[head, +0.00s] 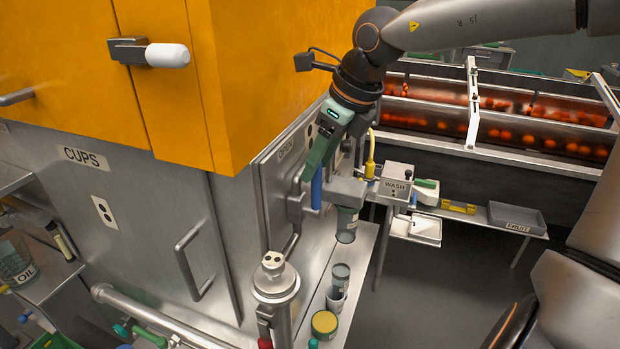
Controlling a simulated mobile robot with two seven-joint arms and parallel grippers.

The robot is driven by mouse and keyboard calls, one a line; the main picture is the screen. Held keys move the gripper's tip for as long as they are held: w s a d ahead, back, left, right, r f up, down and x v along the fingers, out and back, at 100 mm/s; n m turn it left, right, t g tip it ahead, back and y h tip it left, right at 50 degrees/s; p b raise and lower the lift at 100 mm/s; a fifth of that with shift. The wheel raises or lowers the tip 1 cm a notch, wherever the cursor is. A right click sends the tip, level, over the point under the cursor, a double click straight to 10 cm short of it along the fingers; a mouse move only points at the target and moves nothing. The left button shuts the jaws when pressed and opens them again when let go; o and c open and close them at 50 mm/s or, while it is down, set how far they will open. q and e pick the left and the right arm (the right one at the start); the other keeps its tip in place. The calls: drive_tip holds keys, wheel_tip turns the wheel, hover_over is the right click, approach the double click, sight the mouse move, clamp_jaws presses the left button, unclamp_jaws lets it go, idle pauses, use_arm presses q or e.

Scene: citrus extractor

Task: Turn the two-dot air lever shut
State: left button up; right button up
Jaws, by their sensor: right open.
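A blue lever handle (317,188) hangs upright on the side of the steel machine, by its corner panel. I cannot tell its dot mark; a small dot plate (312,131) sits on the panel above it, partly hidden by my gripper. My right gripper (309,176) reaches down from the top right, open, with its green fingers just above and beside the blue handle. I cannot tell whether they touch it. A two-dot label (102,212) is on the cabinet front, and two dots mark the top of a steel post (273,264). My left gripper is out of view.
A yellow-lidded jar (324,324) stands on the ledge.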

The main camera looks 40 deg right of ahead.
sight(316, 190)
drive_tip(key=shift+x, duration=2.3)
drive_tip(key=shift+r, duration=0.1)
clamp_jaws()
